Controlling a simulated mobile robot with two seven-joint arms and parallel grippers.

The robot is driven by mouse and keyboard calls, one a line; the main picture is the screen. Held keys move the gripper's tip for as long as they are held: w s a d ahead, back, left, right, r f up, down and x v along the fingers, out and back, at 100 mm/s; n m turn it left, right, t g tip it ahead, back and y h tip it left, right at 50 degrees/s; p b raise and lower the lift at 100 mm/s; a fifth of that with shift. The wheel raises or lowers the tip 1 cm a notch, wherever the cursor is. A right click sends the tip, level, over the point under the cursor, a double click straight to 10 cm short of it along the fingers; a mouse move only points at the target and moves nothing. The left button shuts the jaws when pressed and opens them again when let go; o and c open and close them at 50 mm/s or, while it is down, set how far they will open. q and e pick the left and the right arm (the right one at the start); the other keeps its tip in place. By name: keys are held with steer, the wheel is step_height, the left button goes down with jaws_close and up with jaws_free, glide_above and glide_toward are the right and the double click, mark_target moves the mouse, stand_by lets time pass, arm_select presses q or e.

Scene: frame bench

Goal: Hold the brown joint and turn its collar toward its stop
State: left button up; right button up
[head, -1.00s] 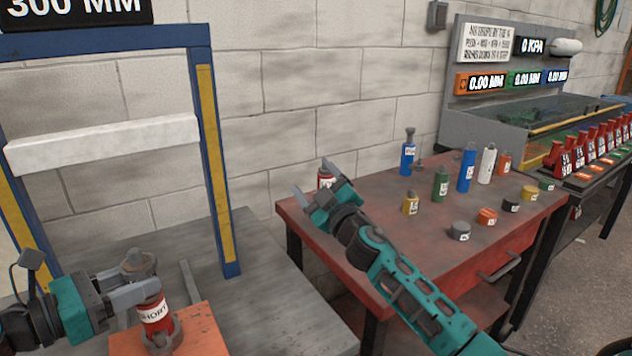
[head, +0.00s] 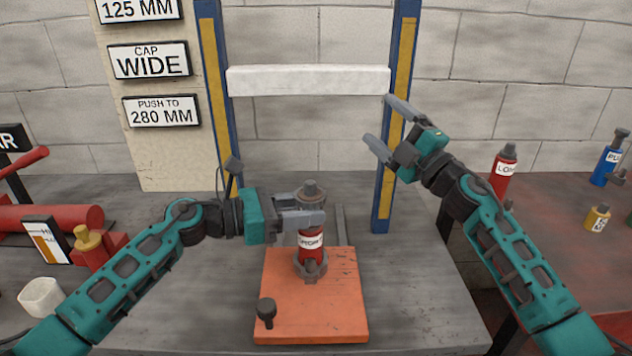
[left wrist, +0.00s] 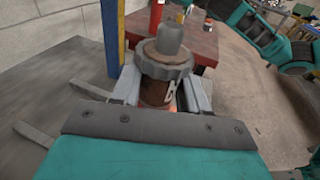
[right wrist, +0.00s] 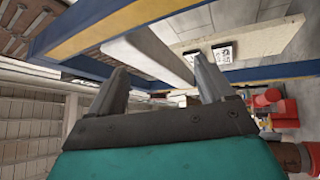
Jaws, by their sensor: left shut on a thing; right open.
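A red cylindrical joint (head: 311,254) with a white label reading "SHORT" stands upright on an orange plate (head: 305,325). Its upper part looks brown in the left wrist view (left wrist: 153,93). A grey-brown ridged collar (head: 311,191) caps it, also seen in the left wrist view (left wrist: 165,60). My left gripper (head: 313,217) is shut on the joint just below the collar, fingers on both sides. My right gripper (head: 380,121) is open and empty, raised to the right of the joint, in front of the frame's right post. Any stop mark on the collar cannot be made out.
A blue and yellow frame (head: 398,120) with a white crossbar (head: 308,80) stands behind the plate. A black knob (head: 266,310) sits at the plate's front left. A red bottle (head: 503,170) stands on the red table at right. A white cup (head: 41,297) is far left.

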steer(key=s+a+r+n+g+y, duration=0.1)
steer(key=s+a+n+g, duration=0.3)
steer(key=a+n+g, duration=0.55)
steer(key=s+a+n+g+y, duration=0.1)
steer(key=s+a+n+g, duration=0.45)
steer(key=a+n, duration=0.7)
steer(key=n+g+h, duration=0.2)
steer(key=n+h, duration=0.6)
steer(key=h, duration=0.7)
glide_toward(313, 182)
step_height(313, 182, down, 10)
steer(key=shift+w+d+f, duration=0.15)
steer(key=shift+f, duration=0.05)
steer(key=shift+c, duration=0.2)
